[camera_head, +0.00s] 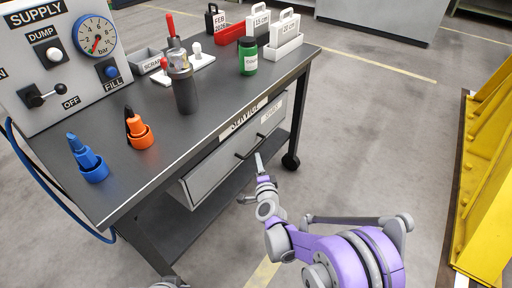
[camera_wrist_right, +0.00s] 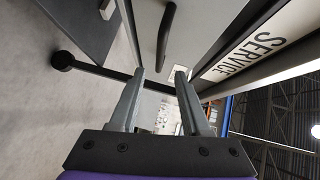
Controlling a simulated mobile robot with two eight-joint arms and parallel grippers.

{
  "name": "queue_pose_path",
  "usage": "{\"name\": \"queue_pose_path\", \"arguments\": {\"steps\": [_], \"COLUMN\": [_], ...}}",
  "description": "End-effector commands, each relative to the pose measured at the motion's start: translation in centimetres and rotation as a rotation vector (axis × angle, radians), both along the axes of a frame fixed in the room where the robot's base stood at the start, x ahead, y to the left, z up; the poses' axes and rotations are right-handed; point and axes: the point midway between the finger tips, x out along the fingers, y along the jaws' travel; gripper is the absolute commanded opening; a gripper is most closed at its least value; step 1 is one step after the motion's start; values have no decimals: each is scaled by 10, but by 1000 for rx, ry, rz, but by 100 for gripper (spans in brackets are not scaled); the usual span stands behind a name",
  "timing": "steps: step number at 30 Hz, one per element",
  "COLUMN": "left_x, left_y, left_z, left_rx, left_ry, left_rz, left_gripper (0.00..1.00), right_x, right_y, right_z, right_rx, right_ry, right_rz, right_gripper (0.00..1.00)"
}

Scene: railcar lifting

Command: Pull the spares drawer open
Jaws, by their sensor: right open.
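The grey drawer (camera_head: 212,170) sits under the front edge of the dark workbench (camera_head: 150,172). A black bar handle (camera_head: 247,148) is on its front, with a small white label above it that is hard to read. In the right wrist view the handle (camera_wrist_right: 165,36) stands ahead of the fingertips on the pale drawer front (camera_wrist_right: 146,28). My right gripper (camera_head: 258,160) is just in front of the drawer near the handle. In the wrist view its two fingers (camera_wrist_right: 160,74) are apart with nothing between them.
A supply panel (camera_head: 65,60) with a gauge stands on the bench. Blue (camera_head: 87,160) and orange (camera_head: 138,130) holders, a grey cylinder (camera_head: 184,90) and a green bottle (camera_head: 248,55) are on top. A yellow frame (camera_head: 488,170) stands at right. Floor between is clear.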

Motion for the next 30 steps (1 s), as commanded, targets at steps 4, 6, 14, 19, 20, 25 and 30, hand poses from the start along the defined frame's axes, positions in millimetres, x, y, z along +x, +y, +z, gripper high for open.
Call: {"name": "queue_pose_path", "arguments": {"steps": [4, 6, 14, 19, 20, 25, 30], "left_x": [1, 1, 3, 3, 3, 3, 3], "left_y": [0, 0, 0, 0, 0, 0, 0], "left_z": [-5, -8, -15, -16, -16, -16, -16], "left_rx": [0, 0, 0, 0, 0, 0, 0], "left_ry": [1, 2, 3, 3, 3, 3, 3], "left_rz": [0, 0, 0, 0, 0, 0, 0], "left_gripper": [0, 0, 0, 0, 0, 0, 0], "right_x": [28, 42, 81, 91, 92, 92, 92], "right_y": [4, 6, 12, 13, 13, 13, 13], "right_z": [-5, -7, -12, -13, -13, -13, -13], "right_rx": [-2, -2, -3, -3, -3, -3, -3], "right_ry": [1, 1, 1, 1, 1, 1, 1], "right_rz": [0, 0, 1, 1, 1, 2, 2], "right_gripper": [47, 47, 47, 47, 47, 47, 29]}}
